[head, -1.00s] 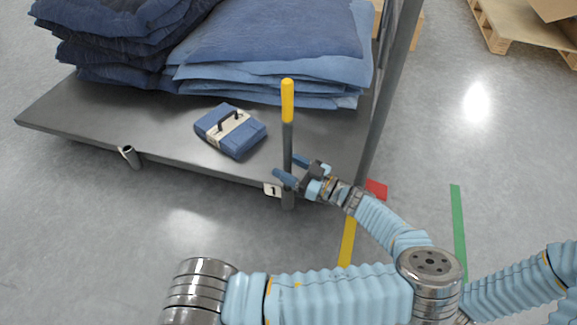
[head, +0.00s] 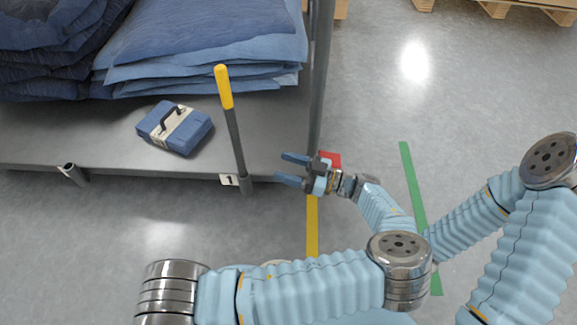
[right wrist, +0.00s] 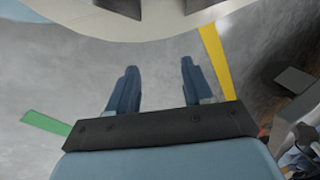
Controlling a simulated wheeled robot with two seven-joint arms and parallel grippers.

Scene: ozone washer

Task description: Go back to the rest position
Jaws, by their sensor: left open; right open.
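My left gripper (head: 284,168) is open and empty in the head view. It is just right of the cart's upright handle (head: 232,125), a dark post with a yellow top, and apart from it. Its two blue fingers point left, towards the post. My right gripper (right wrist: 157,69) is open in the right wrist view, with nothing between its fingers and grey floor behind them. The right arm shows at the right of the head view, but its gripper is not visible there.
A grey cart (head: 105,140) carries stacked blue fabric (head: 205,35) and a small blue case (head: 178,128). A grey pole (head: 320,75) stands at its right corner. Yellow (head: 312,230) and green (head: 412,185) floor lines lie nearby. Open floor is at right; pallets (head: 495,8) are behind.

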